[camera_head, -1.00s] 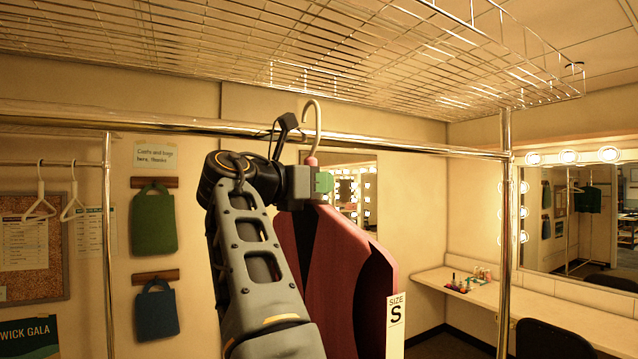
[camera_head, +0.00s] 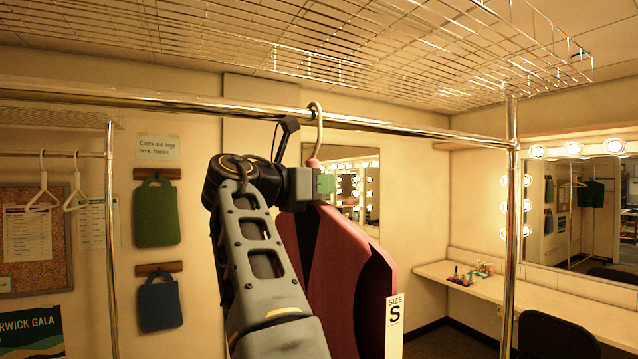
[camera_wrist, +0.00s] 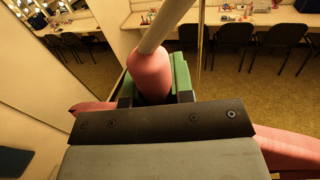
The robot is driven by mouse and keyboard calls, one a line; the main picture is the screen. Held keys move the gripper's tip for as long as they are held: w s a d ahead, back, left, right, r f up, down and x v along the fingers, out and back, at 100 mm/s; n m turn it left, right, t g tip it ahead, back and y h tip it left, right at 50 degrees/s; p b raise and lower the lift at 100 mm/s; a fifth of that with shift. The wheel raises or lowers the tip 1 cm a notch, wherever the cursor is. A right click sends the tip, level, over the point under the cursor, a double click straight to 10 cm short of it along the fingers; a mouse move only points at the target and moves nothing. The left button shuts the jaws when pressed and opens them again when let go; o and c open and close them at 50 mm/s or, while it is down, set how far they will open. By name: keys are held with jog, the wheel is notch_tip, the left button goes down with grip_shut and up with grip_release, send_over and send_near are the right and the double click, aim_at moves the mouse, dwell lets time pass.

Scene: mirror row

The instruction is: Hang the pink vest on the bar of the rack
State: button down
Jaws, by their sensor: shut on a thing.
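The pink vest (camera_head: 345,260) hangs upright from its hanger, with a white size S tag (camera_head: 394,325) at its lower right. My gripper (camera_head: 322,183) is shut on the pink hanger neck, just below the pale hook (camera_head: 320,130). The wrist view shows the pink neck (camera_wrist: 150,75) between the green finger pads. The rack's chrome bar (camera_head: 400,128) crosses the picture at the height of the hook's upper part. The hook's curved top shows slightly above the bar. I cannot tell whether the hook is around the bar or only in front of it.
A wire shelf (camera_head: 380,50) spans above the bar. The rack's right post (camera_head: 512,230) stands beside a lit mirror and counter (camera_head: 560,310). Green and blue bags (camera_head: 155,215) hang on the left wall. Two empty hangers (camera_head: 75,190) hang on a rail at left.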

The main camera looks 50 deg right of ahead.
jog(key=c, duration=0.9)
grip_release()
jog(key=shift+o, duration=0.5)
jog(key=o, duration=0.5)
jog(key=shift+w+a+p, duration=0.25)
jog(key=shift+a+p, duration=0.1)
jog(key=shift+a, duration=1.65)
jog(key=shift+w+a+p, duration=0.2)
jog(key=shift+a+p, duration=0.2)
jog(key=shift+a, duration=1.55)
jog(key=shift+w+a+p, duration=0.25)
jog(key=shift+a+p, duration=0.1)
jog(key=shift+a, duration=1.65)
